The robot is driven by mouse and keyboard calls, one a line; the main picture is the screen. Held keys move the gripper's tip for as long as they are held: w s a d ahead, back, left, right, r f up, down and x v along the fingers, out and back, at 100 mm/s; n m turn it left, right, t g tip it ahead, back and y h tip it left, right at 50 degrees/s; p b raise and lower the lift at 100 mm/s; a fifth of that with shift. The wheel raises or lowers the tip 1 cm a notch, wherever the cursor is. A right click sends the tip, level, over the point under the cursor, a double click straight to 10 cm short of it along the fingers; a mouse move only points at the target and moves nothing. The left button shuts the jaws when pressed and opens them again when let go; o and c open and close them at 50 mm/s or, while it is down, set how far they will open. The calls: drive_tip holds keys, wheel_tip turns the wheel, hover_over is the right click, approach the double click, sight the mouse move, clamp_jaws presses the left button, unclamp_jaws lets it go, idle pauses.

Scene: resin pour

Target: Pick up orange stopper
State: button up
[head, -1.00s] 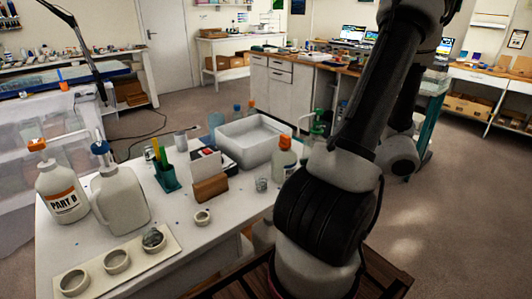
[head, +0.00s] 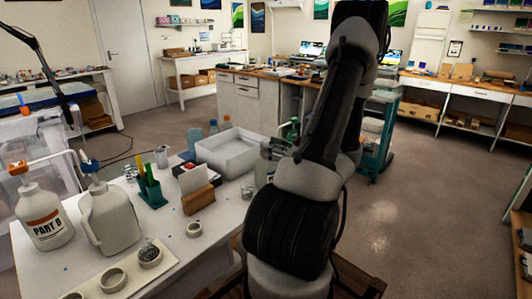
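My gripper (head: 272,149) shows small and grey at the right end of the work table, partly covered by my arm. It is at the top of a pale bottle (head: 263,174), where an orange stopper showed a second ago. The stopper is now hidden behind my gripper and arm. I cannot tell whether the fingers are open or shut, or whether they touch the stopper. Another orange cap (head: 18,168) is on the white jug with the orange label (head: 42,217) at the left.
A white tray (head: 229,166) stands just left of my gripper, with small bottles (head: 213,127) behind it. A green spray bottle (head: 292,130) is close behind my arm. A wooden card holder (head: 198,200), teal pen cup (head: 152,193) and small round cups (head: 150,256) stand further left.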

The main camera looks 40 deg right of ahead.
drive_tip(key=shift+w+a, duration=0.1)
drive_tip(key=shift+w, duration=1.05)
clamp_jaws()
drive_tip(key=shift+r, duration=0.1)
wheel_tip(320, 180, up, 13)
drive_tip(key=shift+r, duration=0.15)
